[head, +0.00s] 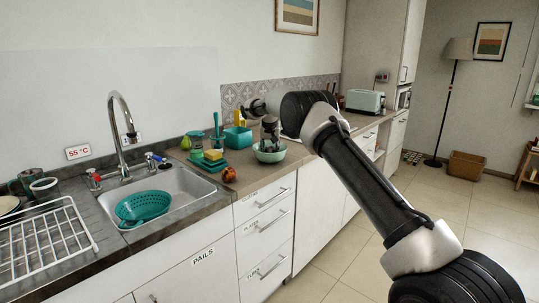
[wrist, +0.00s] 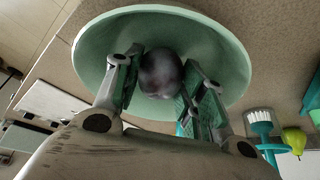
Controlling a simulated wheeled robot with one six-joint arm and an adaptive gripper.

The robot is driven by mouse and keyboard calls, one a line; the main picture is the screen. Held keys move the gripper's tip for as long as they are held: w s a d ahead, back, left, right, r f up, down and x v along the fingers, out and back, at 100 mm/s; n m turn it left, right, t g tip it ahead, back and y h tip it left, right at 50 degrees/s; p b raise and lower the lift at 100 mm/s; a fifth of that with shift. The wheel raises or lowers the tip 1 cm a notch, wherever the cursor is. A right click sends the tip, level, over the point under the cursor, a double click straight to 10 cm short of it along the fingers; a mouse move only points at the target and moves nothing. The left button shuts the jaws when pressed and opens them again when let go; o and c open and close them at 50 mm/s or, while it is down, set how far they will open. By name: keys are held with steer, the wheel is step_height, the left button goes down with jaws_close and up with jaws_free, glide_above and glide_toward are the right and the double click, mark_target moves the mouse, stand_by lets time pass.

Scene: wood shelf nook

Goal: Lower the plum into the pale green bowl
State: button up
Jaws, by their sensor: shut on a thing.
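The pale green bowl (head: 281,155) stands on the counter beside the sink, towards the right end of the cluster of things. My gripper (head: 269,139) points down over it. In the wrist view my gripper (wrist: 165,80) is shut on the dark purple plum (wrist: 160,72), with one finger on each side of it. The bowl (wrist: 92,45) shows behind the plum, and the plum lies within the outline of its rim. Whether the plum touches the bowl's bottom I cannot tell. In the head view the plum is hidden by the gripper and bowl.
A peach-like fruit (head: 230,174) sits near the counter's front edge, left of the bowl. A teal tray with a yellow sponge (head: 213,155), a teal box (head: 238,137) and a green pear (head: 186,143) stand nearby. The sink (head: 165,190) holds a teal colander (head: 143,206).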

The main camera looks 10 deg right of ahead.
steer(key=o, duration=1.2)
steer(key=shift+r, duration=0.1)
